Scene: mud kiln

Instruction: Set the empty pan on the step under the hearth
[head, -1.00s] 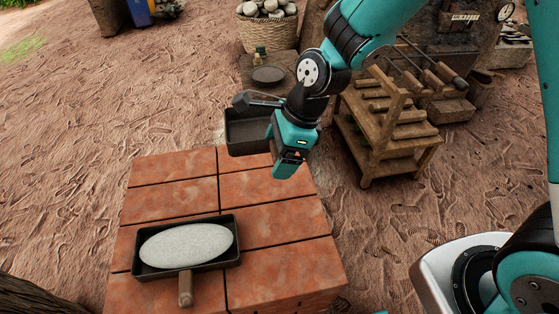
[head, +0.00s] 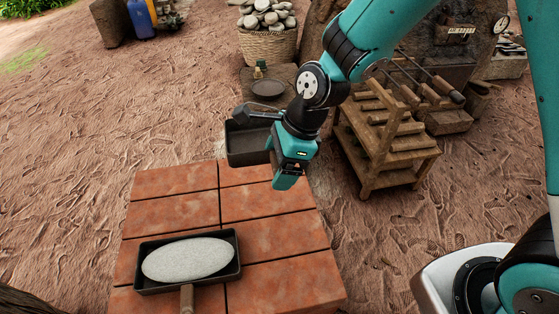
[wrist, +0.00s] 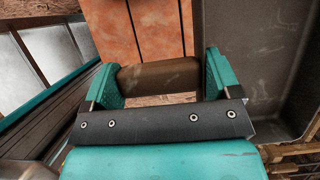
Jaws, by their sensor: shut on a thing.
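The empty pan (head: 248,146) is a dark, deep rectangular pan, seen in the head view just beyond the far edge of the brick-topped table. My gripper (head: 286,174) is at its right side, above the table's far right corner. In the wrist view, my gripper (wrist: 160,80) is shut on the pan's brown handle (wrist: 158,76), and the pan's grey wall (wrist: 262,60) fills the right side. The hearth (head: 440,65) stands at the back right, partly behind my arm. A low stone block (head: 447,121) at its foot looks like the step.
A second pan (head: 139,275) holding a pale oval loaf lies on the brick-topped table (head: 270,235). A wooden rack (head: 385,150) stands between the table and the hearth. A stone block with a round dark dish (head: 268,88) and a stone-filled basket (head: 268,45) stand behind. Bare ground lies left.

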